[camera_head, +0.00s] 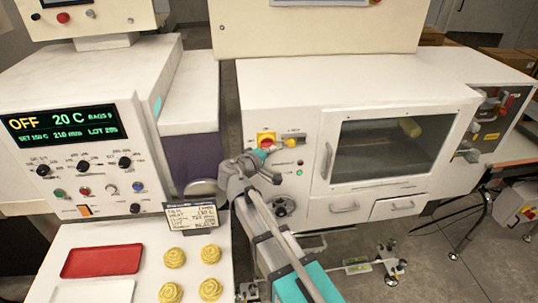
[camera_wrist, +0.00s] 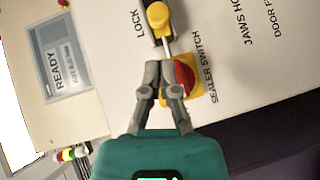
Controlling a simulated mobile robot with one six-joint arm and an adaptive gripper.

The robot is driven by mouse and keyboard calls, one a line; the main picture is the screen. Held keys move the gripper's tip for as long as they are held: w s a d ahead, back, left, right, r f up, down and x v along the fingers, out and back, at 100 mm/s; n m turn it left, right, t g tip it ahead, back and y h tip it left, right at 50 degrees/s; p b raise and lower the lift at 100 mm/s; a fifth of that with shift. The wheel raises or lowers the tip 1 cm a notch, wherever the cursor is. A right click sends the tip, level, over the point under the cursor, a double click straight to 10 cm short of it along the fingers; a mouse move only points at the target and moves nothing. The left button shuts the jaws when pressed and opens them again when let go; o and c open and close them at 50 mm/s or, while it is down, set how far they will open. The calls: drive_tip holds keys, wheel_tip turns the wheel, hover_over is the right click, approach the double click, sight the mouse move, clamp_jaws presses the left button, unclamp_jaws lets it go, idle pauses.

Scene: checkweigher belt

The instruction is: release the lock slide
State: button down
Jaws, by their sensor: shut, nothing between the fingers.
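The lock slide (camera_wrist: 158,16) has a yellow knob on a metal stem. It sits in a dark slot by the word LOCK, just beyond my fingertips in the wrist view. In the head view its yellow knob (camera_head: 289,143) is on the white cabinet's front, right of the sealer switch (camera_head: 266,138). My gripper (camera_head: 262,156) is shut and empty in front of the panel. In the wrist view my gripper (camera_wrist: 166,66) partly hides the red switch on its yellow plate (camera_wrist: 194,92). I cannot tell whether the fingertips touch the stem.
A windowed door (camera_head: 390,148) with a handle is right of the controls. Below the lock are small buttons and a dark knob (camera_head: 283,207). A card sign (camera_head: 192,216), a red tray (camera_head: 102,261) and several yellow rounds stand at the left. A READY label (camera_wrist: 67,70) shows.

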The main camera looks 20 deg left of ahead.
sight(291, 142)
drive_tip(key=x, duration=0.6)
drive_tip(key=shift+w+b, duration=0.2)
drive_tip(key=shift+b, duration=0.25)
